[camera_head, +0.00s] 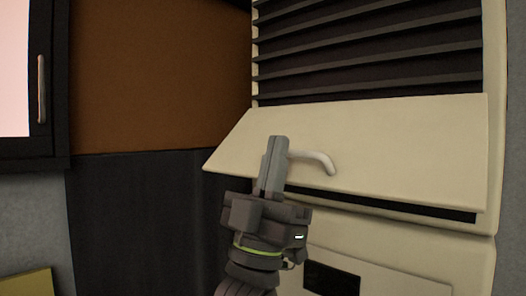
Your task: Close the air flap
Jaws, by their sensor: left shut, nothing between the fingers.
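The air flap (400,150) is a cream panel on the front of a tall cream unit. It stands tilted out from the unit, with a dark gap showing along its lower right edge. A pale curved handle (318,160) sticks out from the flap's face. My left gripper (275,142) is shut and empty, pointing up in front of the flap. Its fingers are just left of the handle and overlap its left end in the picture; I cannot tell whether they touch it. My right gripper is not in view.
Dark louvres (370,50) fill the unit above the flap. A lower cream panel with a dark window (332,280) is below. A dark-framed cabinet door with a handle (41,90) is at the far left. The space between, before the brown and dark wall, looks clear.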

